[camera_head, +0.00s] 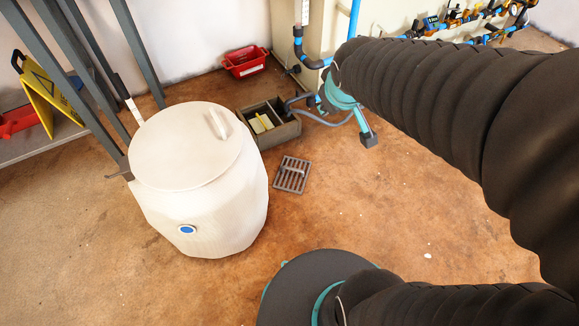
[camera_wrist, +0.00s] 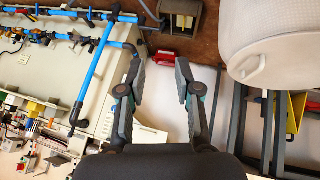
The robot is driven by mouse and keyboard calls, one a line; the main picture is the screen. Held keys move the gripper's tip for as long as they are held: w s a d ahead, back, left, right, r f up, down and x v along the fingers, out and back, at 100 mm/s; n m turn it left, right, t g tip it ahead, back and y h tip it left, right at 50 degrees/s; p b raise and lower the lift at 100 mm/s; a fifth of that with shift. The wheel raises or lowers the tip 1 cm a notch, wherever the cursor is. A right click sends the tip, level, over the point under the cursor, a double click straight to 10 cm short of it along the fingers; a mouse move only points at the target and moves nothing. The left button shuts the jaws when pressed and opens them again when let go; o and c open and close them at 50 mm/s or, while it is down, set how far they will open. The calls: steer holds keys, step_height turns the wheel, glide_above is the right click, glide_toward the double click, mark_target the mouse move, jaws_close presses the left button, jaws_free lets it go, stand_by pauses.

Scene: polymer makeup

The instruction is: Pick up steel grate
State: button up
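The steel grate (camera_head: 293,174) is a small grey slotted plate. It lies on the brown floor in the head view, right of the white drum and in front of the open grey box. I cannot make it out in the wrist view. My gripper (camera_wrist: 160,75) is open in the wrist view, its two dark fingers well apart with nothing between them. In the head view the gripper (camera_head: 362,128) is above and to the right of the grate, apart from it, and partly hidden by my arm.
A large white lidded drum (camera_head: 200,215) stands left of the grate. An open grey box (camera_head: 283,132) and a red tray (camera_head: 245,62) are behind it. Blue pipes (camera_wrist: 90,70) run along a beige cabinet. Grey posts and a yellow sign (camera_head: 47,92) are at left. Floor right of the grate is clear.

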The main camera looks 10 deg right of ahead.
steer(key=w+d+f+n+t+y+b, duration=0.15)
steer(key=w+f+n, duration=0.35)
steer(key=w+f, duration=0.7)
steer(key=w+d+f+n+t, duration=0.15)
steer(key=w+f+n, duration=0.35)
steer(key=w+f, duration=0.6)
steer(key=n+t+y+b, duration=0.2)
steer(key=n+t+y, duration=0.15)
steer(key=n, duration=0.45)
glide_toward(293, 169)
steer(key=v, duration=0.3)
steer(key=shift+s+f, duration=0.1)
steer(key=shift+a+f, duration=0.15)
steer(key=shift+f, duration=0.05)
steer(key=b+x, duration=0.1)
steer(key=x, duration=0.7)
steer(key=shift+a, duration=0.1)
steer(key=shift+d+b+x, duration=0.15)
steer(key=shift+b+x, duration=0.05)
steer(key=shift+x, duration=1.2)
steer(key=shift+d+b+x, duration=0.1)
steer(key=shift+b+x, duration=0.05)
steer(key=shift+x, duration=1.2)
steer(key=shift+r, duration=0.15)
jaws_close()
